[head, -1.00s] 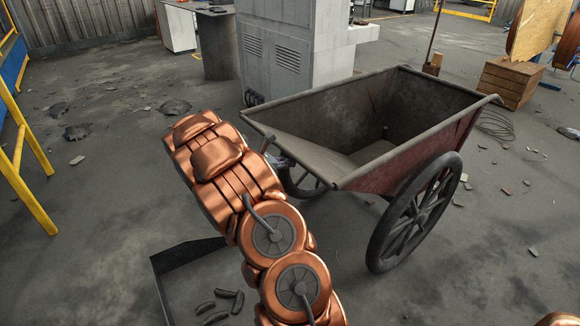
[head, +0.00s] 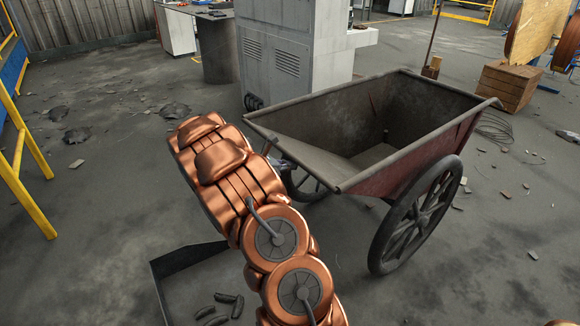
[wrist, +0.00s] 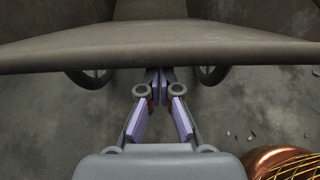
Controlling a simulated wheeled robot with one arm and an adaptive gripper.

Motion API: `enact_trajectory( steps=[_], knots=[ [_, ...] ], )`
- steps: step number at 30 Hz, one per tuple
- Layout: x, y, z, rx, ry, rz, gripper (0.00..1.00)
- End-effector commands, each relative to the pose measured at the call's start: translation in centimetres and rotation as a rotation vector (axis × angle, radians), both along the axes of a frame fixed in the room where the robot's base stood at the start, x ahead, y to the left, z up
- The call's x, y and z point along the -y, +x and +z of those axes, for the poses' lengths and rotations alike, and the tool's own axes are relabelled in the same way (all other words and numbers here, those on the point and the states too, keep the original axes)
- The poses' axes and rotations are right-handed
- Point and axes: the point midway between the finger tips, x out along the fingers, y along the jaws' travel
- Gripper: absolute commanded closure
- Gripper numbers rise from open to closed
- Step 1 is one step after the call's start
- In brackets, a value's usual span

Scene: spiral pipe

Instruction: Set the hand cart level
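The hand cart (head: 428,166) is a rusty reddish-brown open tub on two spoked wheels. In the head view it stands right of my copper arm, its lower, shallow end toward me; how far it is off level is hard to judge. Its near rim (wrist: 160,48) runs across the upper part of the wrist view, with parts of both wheels below it. My gripper (wrist: 160,84) is below this rim, its purple-padded fingers drawn together and the rim covering the area beyond the tips. I see nothing clearly held between them. In the head view my arm hides most of the gripper.
A grey cabinet (head: 288,55) stands behind the cart, and a wooden crate (head: 511,83) stands at the back right. A yellow rail (head: 27,165) is at the left. Small debris lies about; the floor right of the cart is mostly open.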

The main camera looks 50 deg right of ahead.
Motion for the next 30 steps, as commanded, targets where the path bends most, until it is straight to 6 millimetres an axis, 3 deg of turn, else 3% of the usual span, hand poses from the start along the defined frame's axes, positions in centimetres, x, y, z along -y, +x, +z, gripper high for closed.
enact_trajectory(
  steps=[1, 10, 16, 21, 30],
  knots=[
    [0.2, 0.1, 0.7, 0.001, -0.013, 0.002, 1.0],
    [0.2, 0.1, 0.7, 0.002, -0.013, 0.001, 1.0],
    [-0.8, 0.4, -0.8, -0.002, -0.01, 0.005, 1.0],
    [-2.7, 0.9, -3.6, -0.004, -0.003, 0.009, 1.0],
    [-8.0, 2.3, -0.9, 0.002, -0.002, 0.008, 1.0]
  ],
)
